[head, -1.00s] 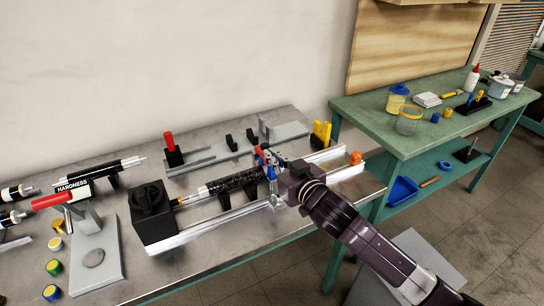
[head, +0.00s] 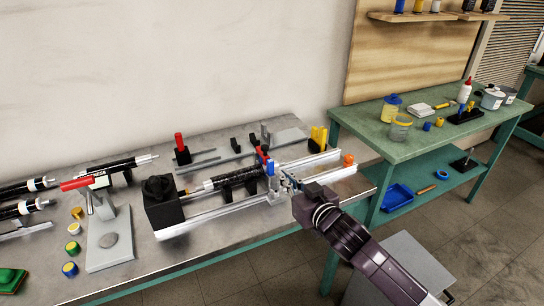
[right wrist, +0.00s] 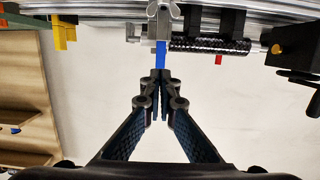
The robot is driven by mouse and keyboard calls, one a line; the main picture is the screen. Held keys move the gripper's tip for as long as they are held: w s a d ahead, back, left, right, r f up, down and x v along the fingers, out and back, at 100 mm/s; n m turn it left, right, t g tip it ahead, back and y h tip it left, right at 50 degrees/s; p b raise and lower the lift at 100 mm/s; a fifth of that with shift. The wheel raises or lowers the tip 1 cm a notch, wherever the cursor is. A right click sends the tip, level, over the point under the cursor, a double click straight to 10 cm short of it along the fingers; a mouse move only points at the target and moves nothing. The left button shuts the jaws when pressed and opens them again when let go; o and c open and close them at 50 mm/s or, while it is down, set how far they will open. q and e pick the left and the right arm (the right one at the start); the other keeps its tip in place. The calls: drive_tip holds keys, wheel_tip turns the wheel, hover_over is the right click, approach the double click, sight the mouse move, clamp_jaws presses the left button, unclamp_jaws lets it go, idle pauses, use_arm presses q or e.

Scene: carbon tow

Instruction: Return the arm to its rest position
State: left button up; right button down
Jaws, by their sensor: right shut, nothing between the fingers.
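My right arm comes in from the lower right of the head view. Its gripper (head: 287,182) is shut and empty, just right of the clear carriage (head: 273,186) with a blue part on the rail. The right wrist view shows its two dark fingers (right wrist: 160,76) together, close to a blue piece (right wrist: 161,52) under a wing nut; I cannot tell whether they touch. A black carbon-wrapped rod (head: 233,182) lies along the rail, from the black box (head: 164,213) to the carriage. My left gripper is out of view.
A red-handled hardness tester (head: 103,230) and coloured caps stand on the left of the metal bench (head: 205,262). A green table (head: 372,127) with jars stands right.

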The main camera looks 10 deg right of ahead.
drive_tip(key=s+f+g+h, duration=0.2)
drive_tip(key=s+f+g, duration=0.3)
drive_tip(key=s+f, duration=1)
drive_tip(key=s+d+f+g+h, duration=0.1)
drive_tip(key=s+f+g, duration=0.2)
drive_tip(key=s, duration=0.8)
drive_tip(key=s+d+f+g, duration=0.15)
drive_tip(key=s+g, duration=0.25)
drive_tip(key=s, duration=0.7)
wheel_tip(320, 180, down, 26)
drive_tip(key=s+g, duration=0.1)
drive_tip(key=s, duration=0.1)
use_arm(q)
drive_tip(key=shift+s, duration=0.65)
use_arm(e)
drive_tip(key=s+d+f+g, duration=0.1)
drive_tip(key=s+d+f, duration=0.1)
drive_tip(key=s+f, duration=1.5)
drive_tip(key=shift+s+d, duration=0.35)
drive_tip(key=shift+f, duration=0.1)
